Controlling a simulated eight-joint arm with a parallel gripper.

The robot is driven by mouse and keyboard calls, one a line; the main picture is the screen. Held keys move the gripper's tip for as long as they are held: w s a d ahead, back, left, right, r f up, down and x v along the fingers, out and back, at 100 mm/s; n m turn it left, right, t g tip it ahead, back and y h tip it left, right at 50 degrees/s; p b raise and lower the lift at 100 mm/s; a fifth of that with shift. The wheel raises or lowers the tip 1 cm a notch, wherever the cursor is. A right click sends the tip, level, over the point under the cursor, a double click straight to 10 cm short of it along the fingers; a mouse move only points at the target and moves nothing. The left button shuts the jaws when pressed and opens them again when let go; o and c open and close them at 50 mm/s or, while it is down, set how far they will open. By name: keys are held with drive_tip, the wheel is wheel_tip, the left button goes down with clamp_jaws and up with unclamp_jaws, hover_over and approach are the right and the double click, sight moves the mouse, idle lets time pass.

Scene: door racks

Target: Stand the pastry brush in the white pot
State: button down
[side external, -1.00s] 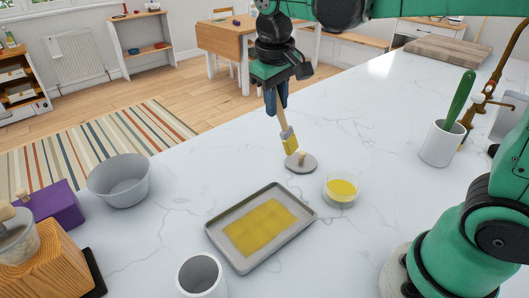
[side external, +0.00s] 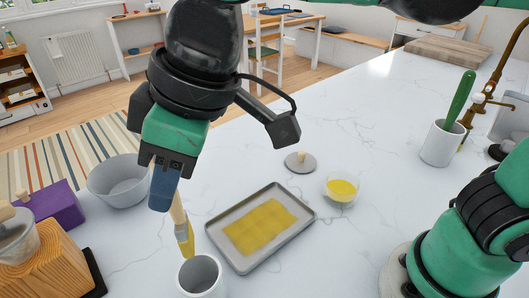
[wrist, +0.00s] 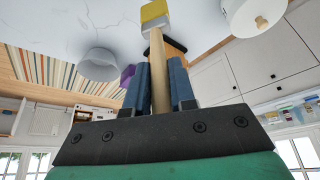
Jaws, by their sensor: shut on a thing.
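The pastry brush (side external: 179,212) has a pale wooden handle and yellow bristles. My gripper (side external: 164,190) is shut on its handle, with the bristles hanging down and slightly tilted. In the wrist view the handle (wrist: 157,75) lies between the blue fingers (wrist: 158,88), with the yellow bristles (wrist: 155,12) beyond them. A white pot (side external: 203,284) stands at the front edge of the picture, open and apparently empty. The bristle tip appears at this pot's far rim; I cannot tell whether it is above or behind it. Another white pot (side external: 438,147) at the right holds a green-handled utensil (side external: 460,97).
A grey tray with a yellow sheet (side external: 258,228) lies just right of the front pot. A glass bowl of yellow liquid (side external: 341,188) and a knobbed grey lid (side external: 300,162) are behind it. A grey bowl (side external: 118,180), purple box (side external: 52,205) and wooden block (side external: 45,268) stand left.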

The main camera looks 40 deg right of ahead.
sight(194, 246)
drive_tip(key=shift+s+a+f, duration=0.15)
drive_tip(key=shift+f, duration=5.55)
drive_tip(key=c, duration=0.7)
unclamp_jaws()
drive_tip(key=shift+o, duration=0.2)
drive_tip(key=shift+r, duration=0.1)
drive_tip(key=shift+v, duration=2.75)
